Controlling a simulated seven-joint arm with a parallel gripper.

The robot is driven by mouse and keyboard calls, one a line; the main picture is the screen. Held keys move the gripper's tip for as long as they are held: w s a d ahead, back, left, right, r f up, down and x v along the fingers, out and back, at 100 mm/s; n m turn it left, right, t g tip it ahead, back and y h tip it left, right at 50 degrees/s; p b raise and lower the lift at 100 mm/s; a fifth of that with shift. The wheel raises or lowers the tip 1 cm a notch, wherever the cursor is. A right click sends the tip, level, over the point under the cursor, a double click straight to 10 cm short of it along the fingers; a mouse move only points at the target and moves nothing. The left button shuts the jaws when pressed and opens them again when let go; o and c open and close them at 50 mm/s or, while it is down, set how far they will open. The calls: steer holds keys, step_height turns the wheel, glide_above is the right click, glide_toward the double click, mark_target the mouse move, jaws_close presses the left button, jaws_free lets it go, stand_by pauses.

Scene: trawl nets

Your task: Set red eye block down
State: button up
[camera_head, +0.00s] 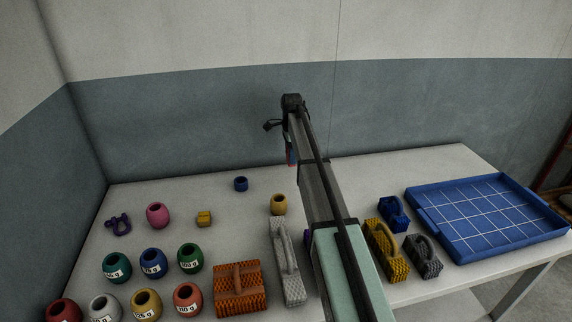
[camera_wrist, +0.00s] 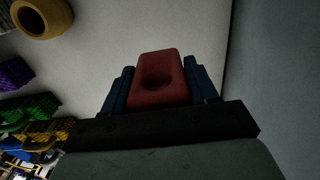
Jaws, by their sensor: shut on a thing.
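The red eye block (camera_wrist: 160,80) is between the two dark blue fingers of my gripper (camera_wrist: 160,88) in the wrist view, with its round hollow facing the camera. My gripper is shut on it. My arm hides most of the block and the fingers there. I cannot tell how high the block is above the table.
A yellow ring-shaped piece (camera_head: 279,204) and a blue one (camera_head: 241,184) stand left of my arm. Several labelled floats and netting blocks fill the front left. A blue gridded tray (camera_head: 485,220) is at the right.

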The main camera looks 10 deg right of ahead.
steer(key=shift+r, duration=0.6)
steer(key=shift+a+r, duration=0.1)
steer(key=shift+a, duration=0.25)
steer(key=a+n, duration=0.4)
steer(key=a, duration=3.3)
steer(key=shift+a+f+m, duration=0.1)
steer(key=shift+f+m, duration=0.55)
steer(key=shift+f, duration=1)
steer(key=shift+f+m, duration=0.7)
steer(key=shift+f, duration=0.9)
steer(key=shift+a+f+m, duration=0.1)
steer(key=shift+f+m, duration=0.55)
steer(key=shift+f, duration=1)
steer(key=shift+f, duration=0.1)
steer(key=o, duration=1.1)
